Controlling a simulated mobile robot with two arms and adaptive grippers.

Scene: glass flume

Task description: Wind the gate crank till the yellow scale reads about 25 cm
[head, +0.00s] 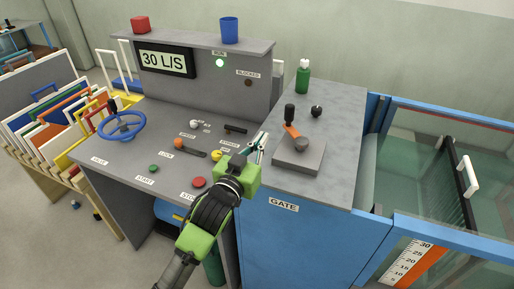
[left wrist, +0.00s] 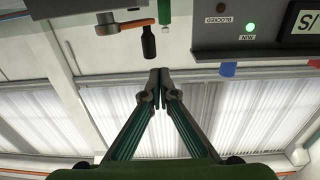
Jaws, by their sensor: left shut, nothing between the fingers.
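The gate crank has an orange arm (head: 291,130) and an upright black knob (head: 289,112). Its round hub (head: 302,144) sits on a grey block (head: 299,160) on the worktop above the GATE label. The crank also shows upside down in the left wrist view (left wrist: 148,42). My left gripper (head: 258,145) is shut and empty, left of the crank block and apart from the knob. The scale (head: 408,265) on the flume's front is white with an orange area beside it; marks up to 30 show, but I cannot tell its reading. My right gripper is not in view.
A green bottle (head: 302,78) and a small black knob (head: 317,111) stand behind the crank. Left is a console with a blue valve wheel (head: 121,126), levers and buttons. The display (head: 165,60) reads 30 L/S. The glass flume (head: 430,150) lies right.

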